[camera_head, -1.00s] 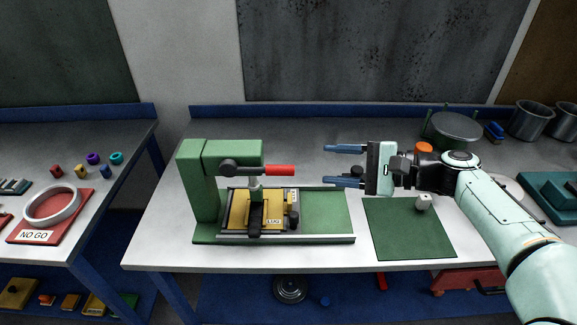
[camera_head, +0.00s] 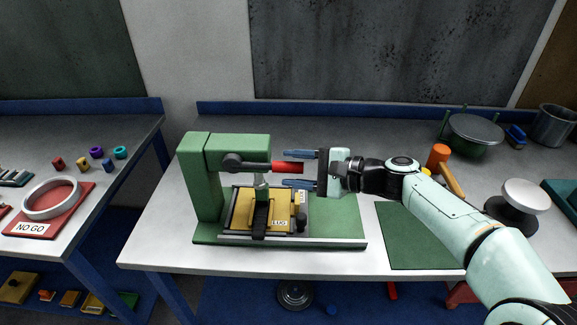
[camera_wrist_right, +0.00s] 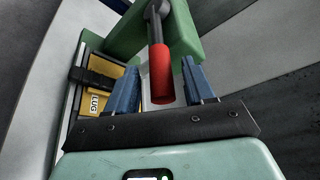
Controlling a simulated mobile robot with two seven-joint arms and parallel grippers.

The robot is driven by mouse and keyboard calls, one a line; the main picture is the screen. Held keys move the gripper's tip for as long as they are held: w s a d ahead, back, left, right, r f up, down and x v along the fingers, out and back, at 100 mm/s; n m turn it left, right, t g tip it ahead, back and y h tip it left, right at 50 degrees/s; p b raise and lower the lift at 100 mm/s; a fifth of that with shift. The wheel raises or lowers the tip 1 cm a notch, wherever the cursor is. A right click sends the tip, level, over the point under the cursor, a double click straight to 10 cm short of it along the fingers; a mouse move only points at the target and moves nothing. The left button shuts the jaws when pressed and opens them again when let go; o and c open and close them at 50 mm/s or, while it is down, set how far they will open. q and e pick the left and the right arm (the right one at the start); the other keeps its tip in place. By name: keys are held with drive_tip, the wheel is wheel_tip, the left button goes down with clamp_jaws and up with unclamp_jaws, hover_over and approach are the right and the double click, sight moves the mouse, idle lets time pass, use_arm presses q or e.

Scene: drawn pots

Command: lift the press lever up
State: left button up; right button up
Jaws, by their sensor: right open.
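The green press (camera_head: 205,185) stands on the workbench, left of my right gripper. Its lever has a dark arm and a red handle (camera_head: 287,167) that points right, about level. My right gripper (camera_head: 300,169) is open, its blue fingers above and below the end of the red handle in the head view. In the right wrist view the red handle (camera_wrist_right: 160,75) lies between the two open fingers (camera_wrist_right: 160,82), with a gap on each side. A yellow fixture (camera_head: 285,207) marked LUG sits under the press ram. My left gripper is not in view.
A green mat (camera_head: 415,240) lies right of the press base. A red NO GO plate (camera_head: 75,218) lies on the left bench.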

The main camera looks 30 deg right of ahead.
drive_tip(key=shift+x, duration=0.95)
drive_tip(key=shift+c, duration=0.4)
clamp_jaws()
